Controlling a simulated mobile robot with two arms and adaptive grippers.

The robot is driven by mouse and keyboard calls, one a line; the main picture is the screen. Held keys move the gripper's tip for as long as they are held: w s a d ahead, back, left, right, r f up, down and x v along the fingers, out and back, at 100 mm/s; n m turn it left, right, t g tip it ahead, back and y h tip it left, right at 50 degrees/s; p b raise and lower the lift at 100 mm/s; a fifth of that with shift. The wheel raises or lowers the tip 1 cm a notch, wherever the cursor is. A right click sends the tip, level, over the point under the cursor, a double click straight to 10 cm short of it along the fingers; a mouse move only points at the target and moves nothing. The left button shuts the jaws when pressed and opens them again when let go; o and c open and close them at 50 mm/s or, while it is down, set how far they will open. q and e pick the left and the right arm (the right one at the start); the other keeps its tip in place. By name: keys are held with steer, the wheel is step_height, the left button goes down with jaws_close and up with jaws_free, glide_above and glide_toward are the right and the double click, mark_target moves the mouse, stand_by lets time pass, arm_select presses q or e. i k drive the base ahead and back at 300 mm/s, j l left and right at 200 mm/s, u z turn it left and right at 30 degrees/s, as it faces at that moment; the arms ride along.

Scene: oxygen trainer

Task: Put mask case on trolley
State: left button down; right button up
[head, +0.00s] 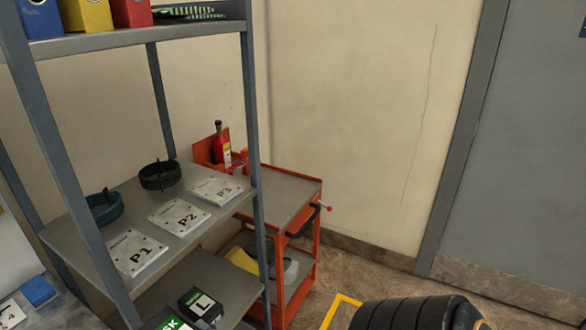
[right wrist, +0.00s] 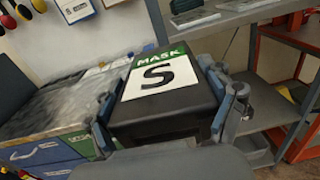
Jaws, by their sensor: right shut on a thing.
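A black mask case (right wrist: 170,120) with a green and white "MASK S" label fills the middle of the right wrist view. My right gripper (right wrist: 168,108) is shut on it, with a blue-grey finger on each side. The orange-red trolley (head: 285,198) stands against the wall beyond the shelf in the head view, with a bare grey top. Part of it also shows at the right of the right wrist view (right wrist: 270,108). My left gripper is in neither view.
A grey rack (head: 228,205) stands left of the trolley, holding plates P1, P2 and P3. Another mask case marked L (head: 200,303) is on its lower shelf. A red cylinder (head: 221,148) stands at the trolley's back. Floor right of the trolley is open.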

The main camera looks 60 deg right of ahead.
mark_target(280, 197)
steer(key=i+l, duration=0.1)
steer(key=l, duration=1.2)
steer(key=i+l, duration=0.15)
steer(key=l, duration=0.5)
steer(key=i+l, duration=0.1)
steer(key=l, duration=0.6)
steer(key=i+l, duration=0.25)
steer(key=l, duration=0.15)
steer(key=z, duration=0.05)
